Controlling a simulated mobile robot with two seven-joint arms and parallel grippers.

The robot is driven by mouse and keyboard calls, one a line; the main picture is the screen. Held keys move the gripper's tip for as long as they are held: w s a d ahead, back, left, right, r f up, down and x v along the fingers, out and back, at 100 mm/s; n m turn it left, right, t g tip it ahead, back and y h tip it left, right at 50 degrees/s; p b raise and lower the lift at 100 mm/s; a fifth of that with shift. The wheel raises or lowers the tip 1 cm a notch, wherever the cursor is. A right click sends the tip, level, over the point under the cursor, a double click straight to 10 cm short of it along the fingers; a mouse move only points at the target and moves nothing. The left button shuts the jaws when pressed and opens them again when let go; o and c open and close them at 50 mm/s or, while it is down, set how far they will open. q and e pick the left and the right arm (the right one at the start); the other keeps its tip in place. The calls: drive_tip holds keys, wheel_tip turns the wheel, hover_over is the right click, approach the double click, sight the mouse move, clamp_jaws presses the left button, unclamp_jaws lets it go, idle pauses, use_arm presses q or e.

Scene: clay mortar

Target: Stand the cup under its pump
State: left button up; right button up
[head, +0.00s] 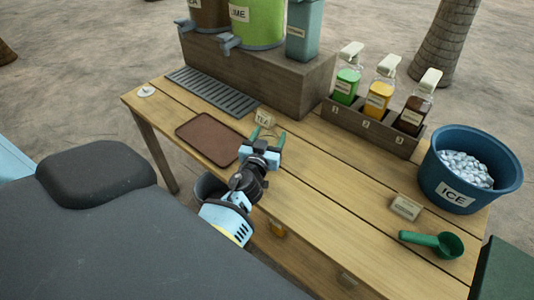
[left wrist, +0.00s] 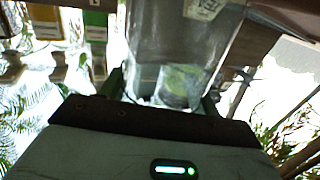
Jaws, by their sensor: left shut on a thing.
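My left gripper (head: 268,138) is over the front middle of the wooden table, its green fingers pointing toward the back. In the left wrist view, the fingers are shut on a clear cup (left wrist: 188,45), with pale, greenish contents showing through its wall. The cup is hard to make out in the head view. Three pump bottles stand in a numbered wooden rack at the back right: green (head: 346,84), yellow (head: 378,98) and dark brown (head: 411,116). The cup is apart from them, to their left and nearer the front. My right gripper is out of view.
A brown tray (head: 208,138) and a grey drip grate (head: 212,92) lie left of the gripper, before the dispensers (head: 258,22). A blue ice bucket (head: 464,198), green scoop (head: 432,241) and small block (head: 406,207) are right.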

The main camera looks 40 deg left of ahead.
use_arm(q)
drive_tip(key=c, duration=0.4)
drive_tip(key=shift+c, duration=0.7)
drive_tip(key=shift+r+p, duration=0.3)
drive_tip(key=shift+r, duration=0.25)
drive_tip(key=s+r+p, duration=0.1)
drive_tip(key=s+r, duration=0.3)
drive_tip(key=s, duration=1.2)
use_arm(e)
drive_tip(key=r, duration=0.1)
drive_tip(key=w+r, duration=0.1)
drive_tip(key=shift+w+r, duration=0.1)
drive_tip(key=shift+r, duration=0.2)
